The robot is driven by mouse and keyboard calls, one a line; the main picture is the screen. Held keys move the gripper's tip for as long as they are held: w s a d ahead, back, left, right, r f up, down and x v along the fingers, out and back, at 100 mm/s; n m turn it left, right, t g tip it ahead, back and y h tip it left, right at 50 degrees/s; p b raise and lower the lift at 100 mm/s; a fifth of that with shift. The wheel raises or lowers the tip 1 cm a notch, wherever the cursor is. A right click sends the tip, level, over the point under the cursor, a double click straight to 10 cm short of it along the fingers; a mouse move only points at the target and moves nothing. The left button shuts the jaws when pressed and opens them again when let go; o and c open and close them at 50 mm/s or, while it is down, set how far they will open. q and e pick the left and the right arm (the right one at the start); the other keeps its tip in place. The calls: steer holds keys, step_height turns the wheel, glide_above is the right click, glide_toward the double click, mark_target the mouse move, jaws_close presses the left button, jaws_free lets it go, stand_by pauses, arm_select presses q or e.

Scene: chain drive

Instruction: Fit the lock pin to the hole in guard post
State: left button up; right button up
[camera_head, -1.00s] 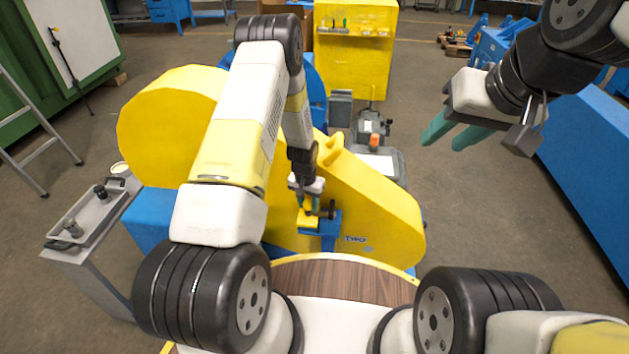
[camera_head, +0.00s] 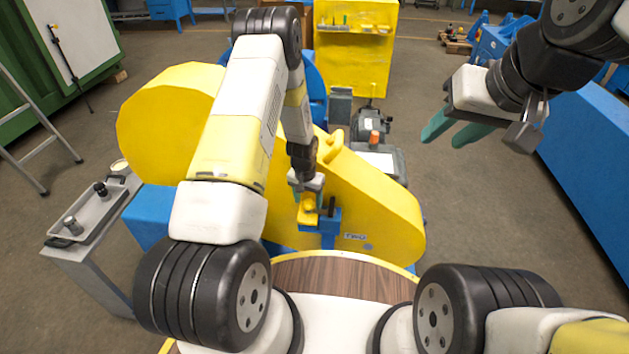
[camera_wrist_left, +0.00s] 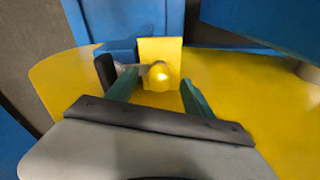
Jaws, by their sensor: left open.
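The guard post shows as a blue bracket (camera_head: 329,225) with a yellow plate (camera_head: 307,216) at the front of the yellow guard. What looks like the lock pin, with a black grip (camera_head: 332,206), is at the post. In the left wrist view its black grip (camera_wrist_left: 105,71) stands left of the yellow plate (camera_wrist_left: 160,48), and a grey shaft runs toward a rounded yellow knob (camera_wrist_left: 159,76). My left gripper (camera_head: 307,190) is open just above the post, its fingers on either side of the knob, apart from it. My right gripper (camera_head: 450,133) is open and empty, raised at the right.
The large yellow guard (camera_head: 380,205) fills the middle. A grey tray (camera_head: 88,215) with dark cylindrical parts stands on a stand at the left. A motor (camera_head: 370,128) sits behind the guard. A blue bench (camera_head: 590,150) is at the right.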

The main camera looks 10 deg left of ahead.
arm_select(q)
steer(key=r, duration=0.6)
steer(key=shift+s, duration=0.4)
steer(key=shift+a, duration=0.1)
